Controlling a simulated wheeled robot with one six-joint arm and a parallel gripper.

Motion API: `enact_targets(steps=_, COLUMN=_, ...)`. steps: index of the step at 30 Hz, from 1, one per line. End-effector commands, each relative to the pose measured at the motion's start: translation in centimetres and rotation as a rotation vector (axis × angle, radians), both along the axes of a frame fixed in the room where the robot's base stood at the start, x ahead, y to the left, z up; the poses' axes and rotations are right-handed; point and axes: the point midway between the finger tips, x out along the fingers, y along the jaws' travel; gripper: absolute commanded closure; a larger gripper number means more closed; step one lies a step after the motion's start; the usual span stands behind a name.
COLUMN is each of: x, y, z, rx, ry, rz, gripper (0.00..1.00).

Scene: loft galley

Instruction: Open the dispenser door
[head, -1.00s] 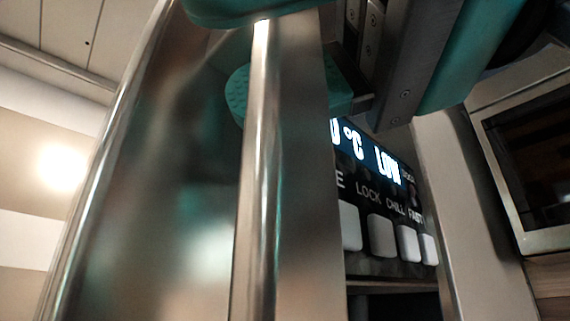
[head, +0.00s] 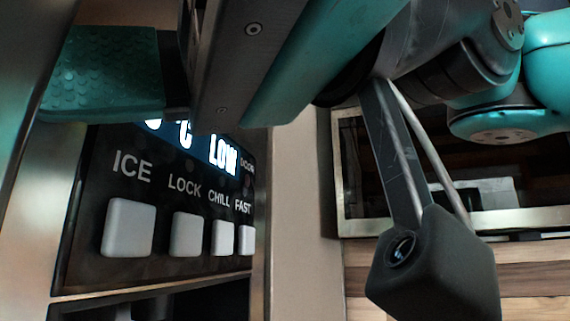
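My gripper (head: 100,75) is at the upper left, in front of the panel's top. One teal studded finger pad shows near the metal edge; the other finger is not visible, so its grip is unclear.
A pale upright panel (head: 302,200) stands right of the controls. Behind my arm is a metal-framed dark opening (head: 350,160) over wood-grain fronts (head: 530,270). My arm fills much of the top and right.

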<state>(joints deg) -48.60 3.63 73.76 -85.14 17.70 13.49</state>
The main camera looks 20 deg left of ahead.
Motion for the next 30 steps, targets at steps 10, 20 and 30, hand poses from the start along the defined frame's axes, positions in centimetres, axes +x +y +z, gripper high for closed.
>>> enact_targets(steps=10, x=1.8, y=0.3, z=-0.2, rx=-0.016, ry=0.011, rz=-0.029, gripper=0.57)
enact_targets(steps=20, x=3.1, y=0.4, z=-0.4, rx=-0.021, ry=0.011, rz=-0.029, gripper=0.44)
enact_targets(steps=30, x=4.0, y=0.3, z=-0.3, rx=-0.016, ry=0.009, rz=-0.024, gripper=0.62)
